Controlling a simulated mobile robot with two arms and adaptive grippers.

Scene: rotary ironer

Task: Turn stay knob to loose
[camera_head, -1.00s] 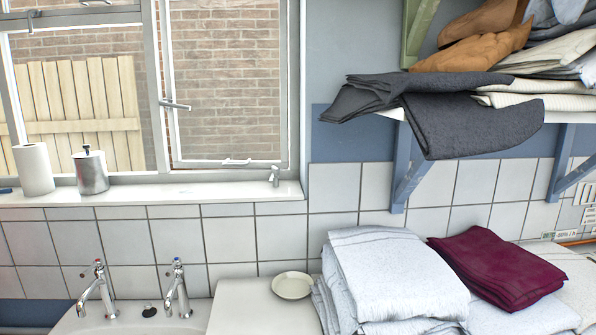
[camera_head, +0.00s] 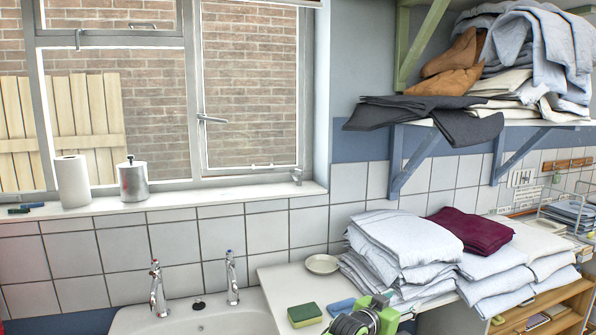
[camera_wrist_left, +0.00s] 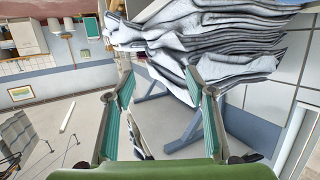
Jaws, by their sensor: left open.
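The window (camera_head: 250,85) is on the left in the head view, with a metal handle (camera_head: 211,119) on its frame. A small metal piece (camera_head: 297,176), perhaps the stay knob, stands at the right end of the sill; its setting is too small to tell. My left gripper (camera_wrist_left: 156,88) is open in the left wrist view, its teal-padded fingers spread apart, with folded linen beyond the tips. A green and black part (camera_head: 368,319), seemingly of my arm, shows at the bottom of the head view, below and right of the metal piece. My right gripper is not in view.
A paper roll (camera_head: 72,181) and metal canister (camera_head: 132,180) stand on the sill (camera_head: 165,201). Below are two taps and a basin (camera_head: 190,320). Folded linen (camera_head: 400,245) and a sponge (camera_head: 305,315) lie on the counter. A loaded shelf (camera_head: 540,123) juts out at right.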

